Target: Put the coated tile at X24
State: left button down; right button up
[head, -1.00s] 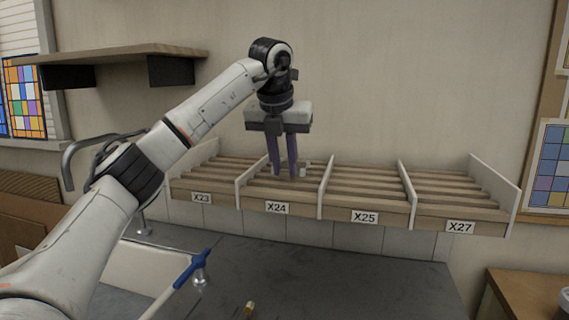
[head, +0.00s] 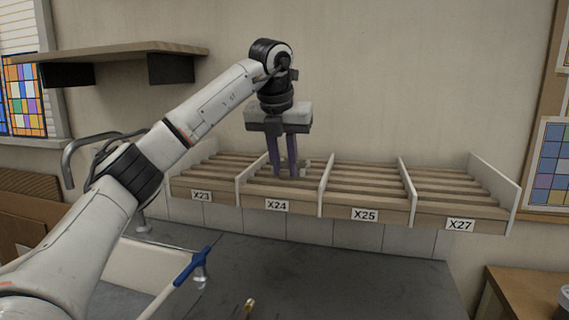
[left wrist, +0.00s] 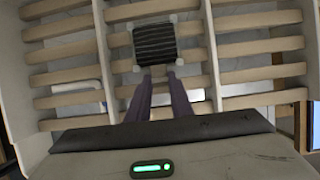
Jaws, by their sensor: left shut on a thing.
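My left gripper (head: 285,174) is over the slatted rack compartment labelled X24 (head: 277,206), with its two purple-grey fingers pointing down between the white dividers. In the left wrist view the tile (left wrist: 155,46) is a small dark square with fine ridges and pale pieces at its corners. My left gripper (left wrist: 160,73) is shut on its near edge. The tile lies over the slats of the compartment; whether it rests on them is unclear. In the head view the tile itself cannot be made out, only small white pieces by the fingertips. My right gripper is not in view.
Compartments X23 (head: 201,196), X25 (head: 365,215) and X27 (head: 460,225) show bare slats. White dividers (head: 326,186) stand up between compartments. A wooden shelf (head: 110,53) hangs upper left. A sink (head: 150,270) and dark counter (head: 330,280) lie below the rack.

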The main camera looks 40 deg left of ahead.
pick_arm(q)
jog(key=shift+r, duration=0.1)
dwell(0.3)
jog(key=c, duration=0.9)
grip_release()
jog(key=shift+r, duration=4)
